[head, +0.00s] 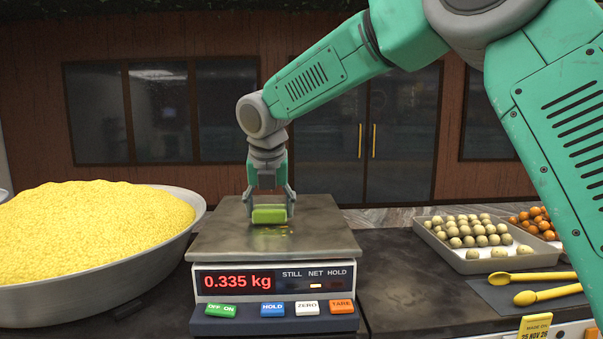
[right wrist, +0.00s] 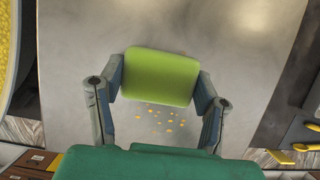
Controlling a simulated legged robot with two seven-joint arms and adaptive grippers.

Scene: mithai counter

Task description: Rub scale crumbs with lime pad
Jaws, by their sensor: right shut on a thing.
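The weighing scale has a grey metal plate (head: 325,240) and a red display (head: 238,281) reading 0.335 kg. My right gripper (head: 269,207) is shut on the lime pad (head: 269,214), over the middle of the plate. In the right wrist view the lime pad (right wrist: 158,76) sits between the two fingers. Small yellow-orange crumbs (right wrist: 168,118) lie on the plate beside the pad, on the side nearer the wrist. In the head view the crumbs (head: 272,231) show just in front of the pad. I cannot tell whether the pad touches the plate. My left gripper is not in view.
A wide metal bowl (head: 192,205) heaped with yellow crumbly sweet stands left of the scale. A tray (head: 478,266) of pale balls, orange balls (head: 533,219) and two yellow spoons (head: 545,294) are at the right. Dark counter (head: 390,270) is bare just right of the scale.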

